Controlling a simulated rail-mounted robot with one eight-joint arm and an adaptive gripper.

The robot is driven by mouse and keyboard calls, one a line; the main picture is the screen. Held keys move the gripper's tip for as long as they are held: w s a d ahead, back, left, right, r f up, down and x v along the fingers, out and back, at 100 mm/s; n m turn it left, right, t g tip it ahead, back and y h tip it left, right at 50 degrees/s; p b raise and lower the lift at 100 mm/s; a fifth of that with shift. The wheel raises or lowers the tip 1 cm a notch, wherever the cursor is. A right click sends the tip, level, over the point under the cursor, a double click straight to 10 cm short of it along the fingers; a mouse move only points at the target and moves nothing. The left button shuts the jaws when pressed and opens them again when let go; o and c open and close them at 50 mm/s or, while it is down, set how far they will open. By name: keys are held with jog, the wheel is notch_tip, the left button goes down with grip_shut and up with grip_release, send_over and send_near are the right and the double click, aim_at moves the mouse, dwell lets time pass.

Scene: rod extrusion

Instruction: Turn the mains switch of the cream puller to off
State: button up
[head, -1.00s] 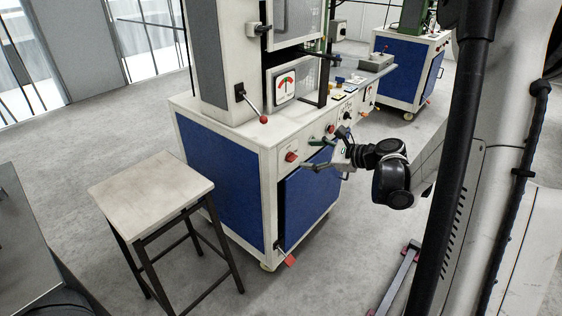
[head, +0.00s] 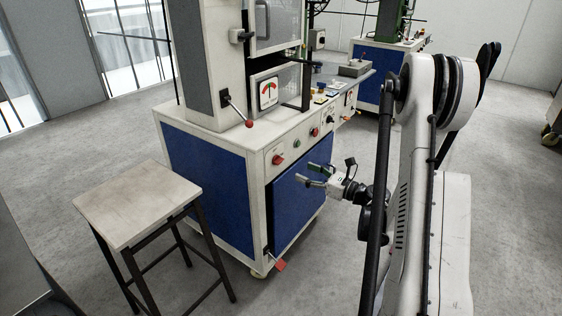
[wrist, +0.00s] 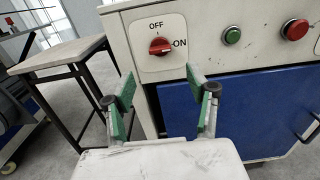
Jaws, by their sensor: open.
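The cream puller is a cream cabinet (head: 235,145) with blue panels. Its mains switch is a red rotary knob (wrist: 160,46) on a white plate marked OFF above and ON to the right. The knob's handle lies roughly level, towards ON. In the head view the switch (head: 278,160) is at the left end of the front panel. My gripper (head: 309,174) is open and empty in front of the cabinet, right of and below the switch. In the wrist view the green-padded fingers (wrist: 161,84) are spread below the knob, apart from it.
A green button (wrist: 232,36) and a red button (wrist: 295,29) sit right of the switch. A red-knobbed lever (head: 249,123) stands above the panel. A stool (head: 135,200) stands at the left. Below the panel is a blue door (head: 297,205).

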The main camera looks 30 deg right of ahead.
aim_at(281, 162)
jog(key=shift+x, duration=5.35)
jog(key=c, duration=1.1)
jog(key=shift+c, duration=0.2)
